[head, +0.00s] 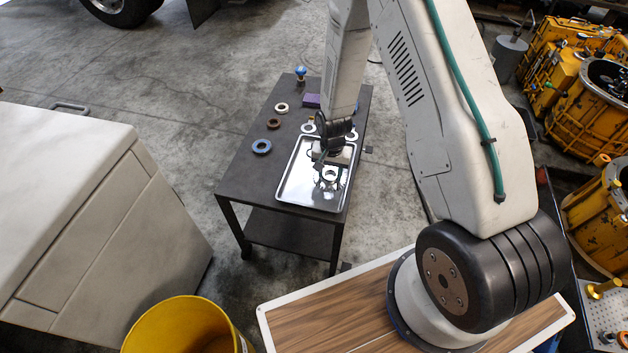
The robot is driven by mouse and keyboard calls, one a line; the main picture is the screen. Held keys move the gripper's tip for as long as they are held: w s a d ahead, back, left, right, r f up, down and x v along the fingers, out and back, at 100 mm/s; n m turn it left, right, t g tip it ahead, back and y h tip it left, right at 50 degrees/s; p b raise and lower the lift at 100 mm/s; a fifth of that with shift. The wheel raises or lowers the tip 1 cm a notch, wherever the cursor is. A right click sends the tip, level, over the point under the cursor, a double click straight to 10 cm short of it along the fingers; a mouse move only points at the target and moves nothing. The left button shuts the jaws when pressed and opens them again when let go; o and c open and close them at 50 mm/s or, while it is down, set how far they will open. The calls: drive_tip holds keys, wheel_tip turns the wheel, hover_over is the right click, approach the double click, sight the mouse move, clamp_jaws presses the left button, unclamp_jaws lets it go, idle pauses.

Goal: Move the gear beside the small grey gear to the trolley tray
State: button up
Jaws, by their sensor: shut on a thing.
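The trolley tray (290,190) is a shiny silver rectangle lying on the black trolley's near right part. My gripper (326,168) is over the right half of this tray, pointing down. It is shut on a small pale grey gear (330,175). The gear is in or just above the tray; I cannot tell whether it touches the tray floor, as a bright reflection shows below it. My wrist hides part of the tray's far right side. Another pale ring-shaped gear (308,127) lies on the trolley top just beyond the tray.
The black trolley (240,178) also bears a blue ring (261,147), a brown ring (273,123), a white ring (282,108), a purple block (312,100) and a blue-topped item (300,73). A yellow bin (185,327) and a pale cabinet (75,200) stand to the left.

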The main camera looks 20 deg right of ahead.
sight(315, 179)
drive_tip(key=a, duration=0.2)
drive_tip(key=w+a, duration=0.1)
drive_tip(key=a, duration=0.1)
drive_tip(key=shift+w+a+f, duration=0.1)
drive_tip(key=shift+a+f, duration=0.1)
drive_tip(key=shift+a, duration=0.1)
drive_tip(key=shift+a+f, duration=0.25)
drive_tip(key=shift+f, duration=1.55)
drive_tip(key=shift+f, duration=0.1)
drive_tip(key=o, duration=1.4)
